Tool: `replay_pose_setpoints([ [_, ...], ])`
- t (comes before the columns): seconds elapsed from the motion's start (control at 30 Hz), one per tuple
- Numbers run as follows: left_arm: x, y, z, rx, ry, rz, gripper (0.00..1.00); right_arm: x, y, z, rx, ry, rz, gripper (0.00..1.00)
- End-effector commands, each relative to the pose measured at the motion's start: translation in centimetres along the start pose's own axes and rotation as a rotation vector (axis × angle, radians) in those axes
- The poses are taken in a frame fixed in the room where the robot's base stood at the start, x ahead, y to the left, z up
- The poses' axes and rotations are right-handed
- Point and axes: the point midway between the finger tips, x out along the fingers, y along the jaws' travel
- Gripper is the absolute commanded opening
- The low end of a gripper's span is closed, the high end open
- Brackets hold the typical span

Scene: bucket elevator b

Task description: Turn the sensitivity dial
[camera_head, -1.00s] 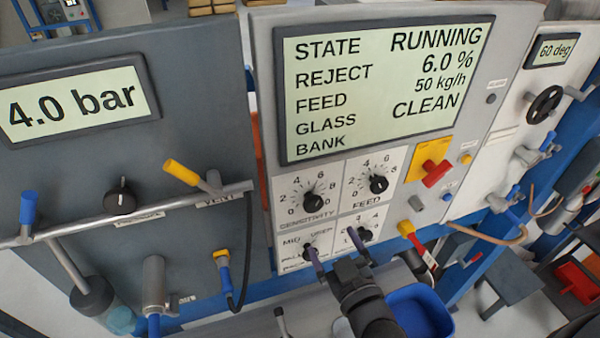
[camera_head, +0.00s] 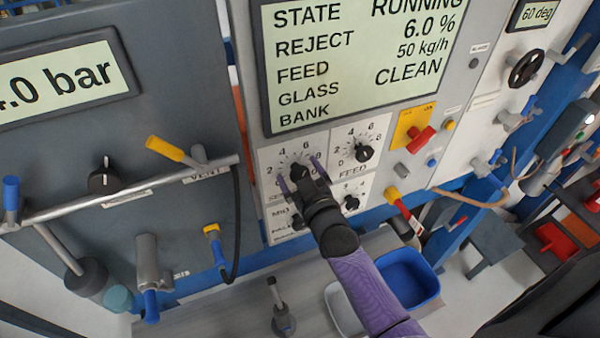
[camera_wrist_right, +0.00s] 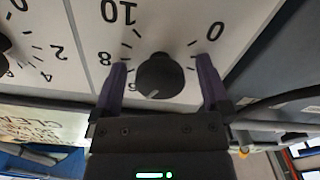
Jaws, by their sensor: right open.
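The sensitivity dial (camera_head: 299,171) is a round black knob on the white panel below the display, ringed by a number scale. In the right wrist view the dial (camera_wrist_right: 160,75) shows a short pale mark on its lower side, and part of its scale is hidden behind my gripper. My right gripper (camera_head: 300,177) is open, with one purple finger on each side of the dial. The right wrist view shows visible gaps between both fingers and the knob, so the gripper (camera_wrist_right: 160,62) is around it without gripping it. My left gripper is not in view.
The feed dial (camera_head: 363,153) is close on the right, and smaller knobs sit below. A red switch (camera_head: 420,139) on a yellow plate is further right. A yellow-handled lever (camera_head: 166,149) and pipe stand left.

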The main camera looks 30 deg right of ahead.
Motion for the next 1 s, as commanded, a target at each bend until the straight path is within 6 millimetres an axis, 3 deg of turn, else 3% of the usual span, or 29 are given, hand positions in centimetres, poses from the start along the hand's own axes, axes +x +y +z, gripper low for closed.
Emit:
replay_pose_setpoints([
  [0.07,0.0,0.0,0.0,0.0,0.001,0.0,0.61,0.0,0.0,0.0,0.0,0.0,0.0,0.97],
  [0.5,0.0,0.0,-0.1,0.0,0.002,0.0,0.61,0.0,0.0,0.0,0.0,0.0,0.0,0.04],
  [0.6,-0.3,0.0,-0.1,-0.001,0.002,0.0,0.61,0.0,0.0,-0.1,0.047,0.0,0.0,0.02],
  [0.8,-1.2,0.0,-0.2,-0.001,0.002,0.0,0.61,-0.1,0.0,-0.1,0.386,-0.001,-0.001,0.03],
  [1.0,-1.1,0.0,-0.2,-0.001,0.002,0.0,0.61,0.0,0.0,0.0,0.434,-0.001,0.0,0.02],
])
